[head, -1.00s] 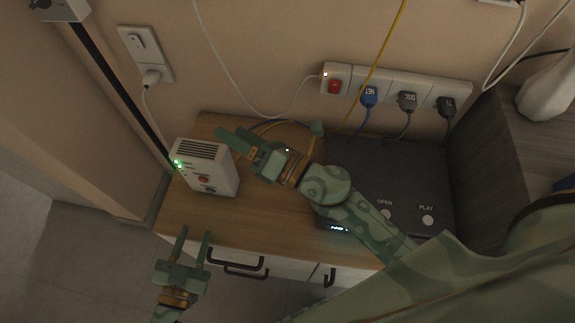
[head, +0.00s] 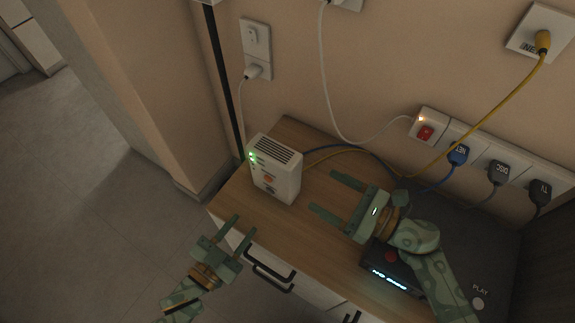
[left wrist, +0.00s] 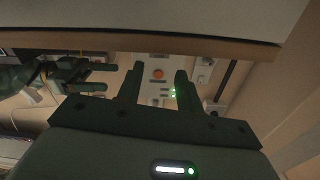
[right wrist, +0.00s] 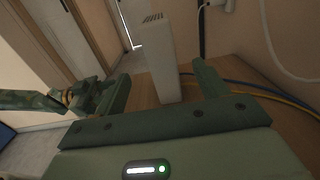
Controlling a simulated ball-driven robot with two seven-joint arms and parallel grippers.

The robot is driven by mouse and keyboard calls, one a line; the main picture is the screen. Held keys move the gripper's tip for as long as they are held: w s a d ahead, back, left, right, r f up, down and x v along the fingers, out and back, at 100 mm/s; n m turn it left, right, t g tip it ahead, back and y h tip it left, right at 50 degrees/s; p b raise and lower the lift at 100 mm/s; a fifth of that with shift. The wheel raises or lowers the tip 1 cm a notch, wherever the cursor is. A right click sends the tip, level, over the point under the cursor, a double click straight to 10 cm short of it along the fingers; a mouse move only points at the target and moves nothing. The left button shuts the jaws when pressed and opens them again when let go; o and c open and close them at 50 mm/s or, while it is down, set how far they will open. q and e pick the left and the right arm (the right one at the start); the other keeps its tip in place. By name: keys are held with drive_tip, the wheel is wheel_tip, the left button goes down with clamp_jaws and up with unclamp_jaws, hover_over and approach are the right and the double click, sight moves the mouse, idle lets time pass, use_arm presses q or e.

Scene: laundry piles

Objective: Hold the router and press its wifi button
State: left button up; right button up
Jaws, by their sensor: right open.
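The white router (head: 284,168) stands upright on the wooden cabinet top, near its left end. Its front has green lights, an orange button (head: 268,178) and another small button below; labels are too small to read. The router's front also shows in the left wrist view, with the orange button (left wrist: 158,74) between the fingers. My left gripper (head: 241,224) is open and empty, in front of and below the router, apart from it. My right gripper (head: 324,192) is open and empty, right of the router, fingers toward it. The router (right wrist: 153,62) shows between these fingers in the right wrist view.
A dark box (head: 455,235) with buttons and a lit display is at the right, partly behind my right arm. Blue and yellow cables (head: 340,149) run from behind the router to the wall. A power strip (head: 480,150) is on the wall. Cabinet handles (head: 270,270) face the front.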

sight(282, 167)
drive_tip(key=x, duration=1.2)
drive_tip(key=shift+w+a, duration=0.15)
drive_tip(key=shift+a, duration=0.05)
drive_tip(key=c, duration=1.2)
use_arm(q)
clamp_jaws()
use_arm(e)
drive_tip(key=shift+c, duration=0.2)
